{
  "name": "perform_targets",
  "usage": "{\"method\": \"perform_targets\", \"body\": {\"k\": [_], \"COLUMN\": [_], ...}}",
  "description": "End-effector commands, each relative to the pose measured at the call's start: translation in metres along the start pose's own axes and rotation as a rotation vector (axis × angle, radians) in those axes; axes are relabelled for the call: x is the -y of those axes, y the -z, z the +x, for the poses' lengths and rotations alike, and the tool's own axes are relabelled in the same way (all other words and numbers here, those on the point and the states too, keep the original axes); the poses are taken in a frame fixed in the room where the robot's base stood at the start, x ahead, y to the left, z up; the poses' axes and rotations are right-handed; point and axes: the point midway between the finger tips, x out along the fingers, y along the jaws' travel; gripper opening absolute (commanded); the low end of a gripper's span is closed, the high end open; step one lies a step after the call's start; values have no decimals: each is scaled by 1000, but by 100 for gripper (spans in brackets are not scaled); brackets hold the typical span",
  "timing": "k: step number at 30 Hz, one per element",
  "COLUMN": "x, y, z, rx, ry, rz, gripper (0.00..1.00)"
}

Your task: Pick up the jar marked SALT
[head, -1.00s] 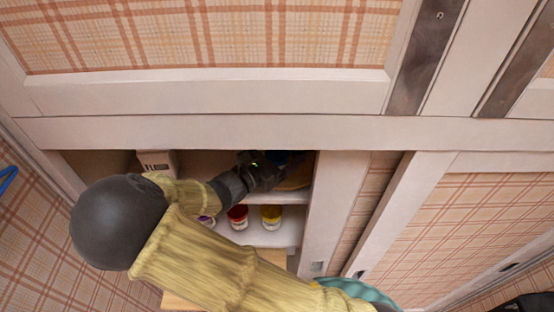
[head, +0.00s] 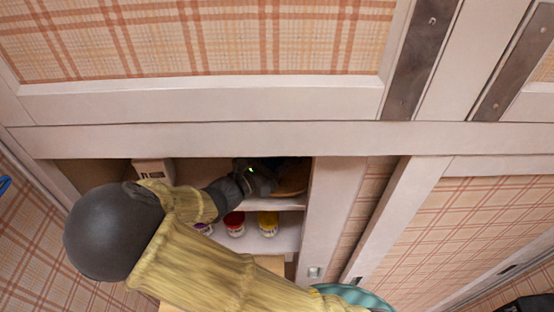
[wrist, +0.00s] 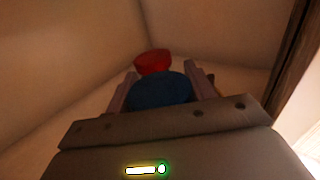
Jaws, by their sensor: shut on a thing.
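My gripper (head: 266,172) reaches into the upper shelf of an open cabinet. In the wrist view my gripper (wrist: 160,85) has its two fingers on either side of a thing with a round blue top (wrist: 160,90), and it is shut on it. No marking on this blue-topped thing is visible, so I cannot tell whether it reads SALT. In the head view my gripper and arm hide it. A red-topped thing (wrist: 153,61) stands just beyond it in the wrist view.
A pale box (head: 153,171) with partly hidden dark lettering stands on the upper shelf at left. A round tan thing (head: 293,180) lies right of my gripper. On the lower shelf (head: 288,236) are jars with purple (head: 204,228), red (head: 235,222) and yellow (head: 268,220) tops. Cabinet walls are close.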

Motion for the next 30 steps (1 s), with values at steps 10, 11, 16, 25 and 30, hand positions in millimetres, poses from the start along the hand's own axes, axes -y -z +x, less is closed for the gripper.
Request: {"method": "perform_targets", "body": {"k": [10, 11, 16, 25, 30], "x": [0, -1, -2, -1, -1], "y": [-31, -29, -29, -29, -29], "z": [-3, -11, -50, -132, -164], "rx": [-2, -1, -1, -1, 0], "ry": [-2, -6, -7, -6, -3], "rz": [4, 3, 3, 3, 1], "gripper": [25, 25, 25, 25, 25]}}
